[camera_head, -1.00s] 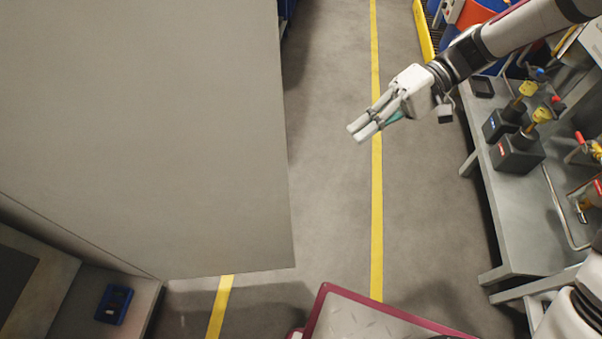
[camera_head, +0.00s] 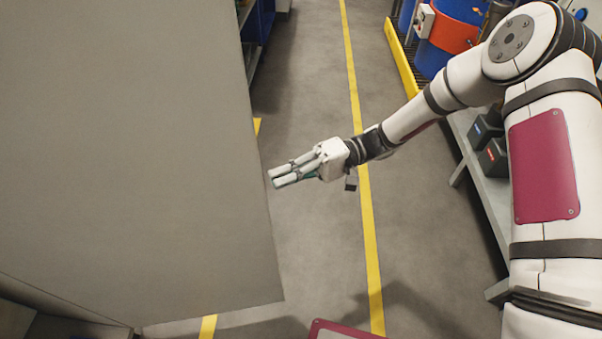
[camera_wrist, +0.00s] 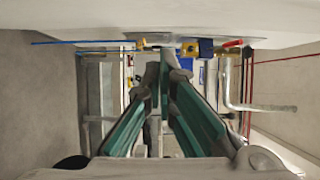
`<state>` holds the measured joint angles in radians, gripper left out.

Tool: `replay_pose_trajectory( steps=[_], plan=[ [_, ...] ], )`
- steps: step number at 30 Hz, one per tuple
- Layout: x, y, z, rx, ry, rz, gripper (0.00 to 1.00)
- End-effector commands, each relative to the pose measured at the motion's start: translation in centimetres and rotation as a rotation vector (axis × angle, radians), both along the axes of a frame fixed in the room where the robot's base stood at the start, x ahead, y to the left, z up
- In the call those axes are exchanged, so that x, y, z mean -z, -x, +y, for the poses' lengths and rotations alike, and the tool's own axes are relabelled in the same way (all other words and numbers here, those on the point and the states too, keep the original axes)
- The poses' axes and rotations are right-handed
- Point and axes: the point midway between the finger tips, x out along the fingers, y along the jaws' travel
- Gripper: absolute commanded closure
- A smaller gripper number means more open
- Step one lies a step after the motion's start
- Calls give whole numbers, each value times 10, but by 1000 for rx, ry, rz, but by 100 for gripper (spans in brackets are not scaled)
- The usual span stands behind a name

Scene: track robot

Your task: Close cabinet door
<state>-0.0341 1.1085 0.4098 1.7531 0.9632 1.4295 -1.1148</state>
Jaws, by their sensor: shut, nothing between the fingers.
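The cabinet door (camera_head: 130,150) is a large flat grey panel that fills the left of the head view. It stands open, swung out from the cabinet (camera_head: 55,328) at the lower left. My gripper (camera_head: 272,178) is at the door's free right edge, fingers pointing left at it. The fingertips look level with that edge; I cannot tell whether they touch it. The fingers are together and empty. They also show in the wrist view (camera_wrist: 163,70), converging with nothing between them. The door's handle is not visible.
A grey workbench (camera_head: 487,190) stands at the right, partly hidden behind my arm. Blue drums with an orange band (camera_head: 453,33) stand at the back right by a yellow barrier (camera_head: 402,62). The floor (camera_head: 310,250) between door and bench is clear, with yellow lines.

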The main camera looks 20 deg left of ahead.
Motion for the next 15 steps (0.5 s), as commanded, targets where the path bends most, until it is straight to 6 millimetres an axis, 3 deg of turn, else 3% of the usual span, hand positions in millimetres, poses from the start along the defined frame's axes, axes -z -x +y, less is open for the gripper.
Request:
replay_pose_trajectory(
  steps=[5,15],
  plan=[
    [1,25,26,-4,1,0,100],
    [1,56,8,0,3,0,100]
  ],
)
